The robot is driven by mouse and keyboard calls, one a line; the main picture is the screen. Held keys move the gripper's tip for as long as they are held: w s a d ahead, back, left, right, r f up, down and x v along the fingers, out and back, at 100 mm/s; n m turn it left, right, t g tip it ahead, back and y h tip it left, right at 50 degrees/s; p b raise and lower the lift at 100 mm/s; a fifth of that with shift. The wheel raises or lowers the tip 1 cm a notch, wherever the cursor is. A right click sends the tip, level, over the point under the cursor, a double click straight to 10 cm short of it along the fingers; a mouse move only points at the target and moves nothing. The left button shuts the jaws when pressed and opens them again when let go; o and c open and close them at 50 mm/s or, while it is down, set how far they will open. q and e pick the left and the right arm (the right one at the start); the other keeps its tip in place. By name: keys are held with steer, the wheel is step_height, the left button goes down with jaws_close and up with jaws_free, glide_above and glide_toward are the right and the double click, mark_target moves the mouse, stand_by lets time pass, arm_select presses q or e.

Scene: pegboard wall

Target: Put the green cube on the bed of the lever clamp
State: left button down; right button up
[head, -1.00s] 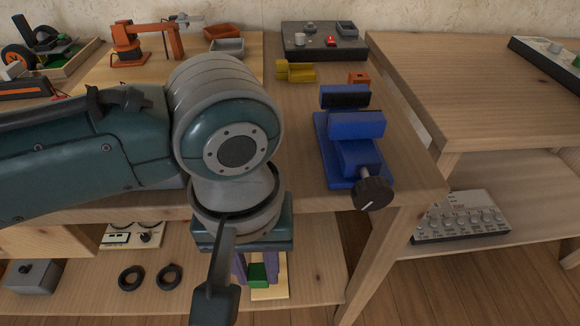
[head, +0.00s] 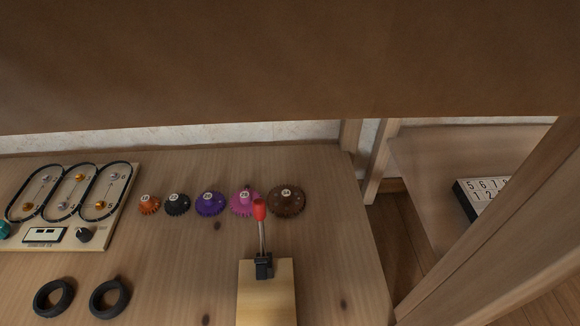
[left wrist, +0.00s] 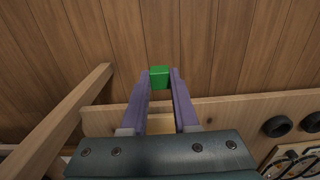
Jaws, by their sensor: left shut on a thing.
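The green cube (left wrist: 160,77) is between the purple fingertips of my left gripper (left wrist: 161,73) in the left wrist view. The gripper is shut on it, over the floor in front of the shelf edge. The lever clamp (head: 264,266) is on the lower shelf in the head view. It has a black mechanism, a red-tipped lever (head: 260,211) standing up and a light wooden board (head: 267,302) running toward the bottom edge. A pale wooden piece (left wrist: 98,123) behind the fingers in the wrist view may be this board. My right gripper is in neither view.
A row of numbered gears (head: 210,204) lies behind the clamp on the shelf (head: 180,250). Two black rings (head: 110,298) lie to its left, with a track panel (head: 75,200) beyond. A wooden leg (left wrist: 62,115) stands left in the wrist view.

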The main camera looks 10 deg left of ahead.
arm_select(q)
steer(key=b, duration=0.8)
glide_above(266, 304)
steer(key=shift+s+d+f, duration=0.1)
steer(key=shift+s+f, duration=0.1)
steer(key=shift+s, duration=0.15)
steer(key=shift+w+b, duration=0.35)
steer(key=shift+b, duration=0.1)
step_height(266, 304, down, 4)
steer(key=b, duration=0.3)
steer(key=shift+r+b, duration=0.2)
steer(key=shift+b, duration=0.15)
steer(key=shift+r, duration=0.15)
steer(key=c, duration=1.1)
jaws_free()
steer(key=shift+c, duration=0.2)
steer(key=o, duration=0.5)
steer(key=shift+c, duration=0.2)
